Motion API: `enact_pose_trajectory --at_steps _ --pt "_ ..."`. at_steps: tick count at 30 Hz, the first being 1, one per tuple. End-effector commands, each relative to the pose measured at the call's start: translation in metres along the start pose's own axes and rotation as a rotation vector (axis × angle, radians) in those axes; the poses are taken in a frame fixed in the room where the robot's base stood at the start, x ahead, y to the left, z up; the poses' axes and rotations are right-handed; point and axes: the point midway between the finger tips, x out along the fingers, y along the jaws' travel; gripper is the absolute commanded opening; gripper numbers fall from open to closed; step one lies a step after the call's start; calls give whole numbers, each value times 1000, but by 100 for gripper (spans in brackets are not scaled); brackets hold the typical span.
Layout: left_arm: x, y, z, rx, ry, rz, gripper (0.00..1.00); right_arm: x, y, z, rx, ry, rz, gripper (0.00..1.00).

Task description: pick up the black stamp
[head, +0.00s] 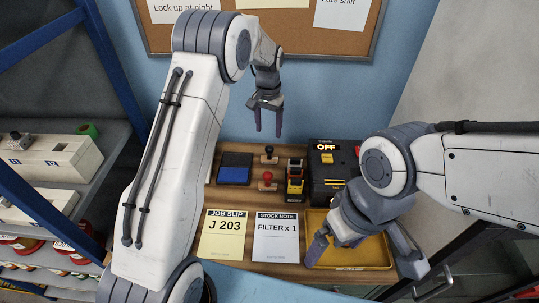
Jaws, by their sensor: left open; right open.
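The black stamp (269,154) stands upright on a small wooden base on the bench, behind a red stamp (267,181). A dark blue ink pad (235,169) lies to their left. My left gripper (268,133) is open and empty, pointing down. In the picture its fingertips are just above the black stamp, apart from it; the exact height gap is hard to tell. My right gripper (361,254) is open over the yellow tray (337,256), at the right front of the bench, with nothing visible between its fingers.
A black box (330,174) with an OFF display stands right of the stamps, beside small yellow-and-black items (295,178). A yellow job slip (224,236) and a white stock note (276,238) lie in front. A shelf rack (82,120) stands at left.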

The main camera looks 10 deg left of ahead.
Motion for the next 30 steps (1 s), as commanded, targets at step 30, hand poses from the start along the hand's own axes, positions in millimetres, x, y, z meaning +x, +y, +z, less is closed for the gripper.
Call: enact_pose_trajectory --at_steps 30 --pt "94 2 -3 2 0 0 70 -43 -3 -2 -3 0 0 99"
